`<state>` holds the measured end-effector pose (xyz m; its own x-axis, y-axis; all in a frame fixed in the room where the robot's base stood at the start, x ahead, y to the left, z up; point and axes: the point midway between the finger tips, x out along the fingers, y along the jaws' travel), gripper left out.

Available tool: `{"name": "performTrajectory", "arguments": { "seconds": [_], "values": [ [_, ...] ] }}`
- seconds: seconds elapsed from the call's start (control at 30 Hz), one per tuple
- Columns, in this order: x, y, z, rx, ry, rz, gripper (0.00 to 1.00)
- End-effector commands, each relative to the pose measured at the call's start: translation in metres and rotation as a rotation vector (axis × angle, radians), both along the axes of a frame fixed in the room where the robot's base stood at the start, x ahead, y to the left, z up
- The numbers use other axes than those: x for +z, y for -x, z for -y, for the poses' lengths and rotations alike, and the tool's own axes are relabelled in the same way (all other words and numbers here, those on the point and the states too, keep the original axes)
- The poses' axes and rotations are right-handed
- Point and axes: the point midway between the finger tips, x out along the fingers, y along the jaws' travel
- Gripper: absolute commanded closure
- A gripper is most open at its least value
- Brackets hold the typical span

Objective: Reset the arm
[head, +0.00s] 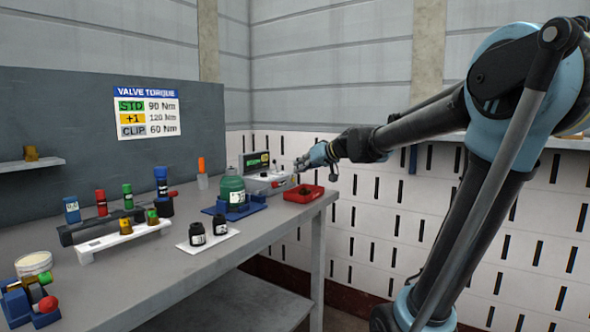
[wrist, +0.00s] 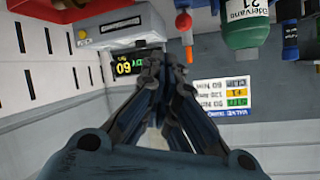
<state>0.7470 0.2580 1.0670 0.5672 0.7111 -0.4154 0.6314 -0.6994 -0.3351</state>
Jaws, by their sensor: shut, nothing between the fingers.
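My gripper (head: 304,163) is at the end of my arm, which reaches in from the right in the head view. It hangs above the far right end of the grey bench (head: 250,227), close to a white device with a display (head: 268,181). In the wrist view my gripper's fingers (wrist: 160,62) are together and hold nothing. The wrist picture is upside down. The device's lit display (wrist: 128,64) shows just left of the fingertips.
A red tray (head: 304,194) lies on the bench below my gripper. A green bottle (head: 231,190) stands on a blue base left of the device. Two black jars (head: 197,234) and a white rack (head: 120,239) stand nearer. A sign (head: 146,113) hangs on the grey panel.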

Motion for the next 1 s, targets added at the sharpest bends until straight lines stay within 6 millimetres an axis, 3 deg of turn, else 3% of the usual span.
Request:
{"name": "performTrajectory", "arguments": {
  "seconds": [0.43, 0.57, 0.67, 1.0],
  "values": [
    [-0.001, 0.003, 0.003, 0.0, 0.002, -0.002, 1.0],
    [-0.016, 0.02, 0.014, -0.004, 0.033, -0.034, 1.0],
    [-0.043, 0.047, 0.034, -0.015, 0.087, -0.09, 1.0],
    [-0.165, 0.164, 0.127, -0.143, 0.333, -0.37, 1.0]
  ]
}}
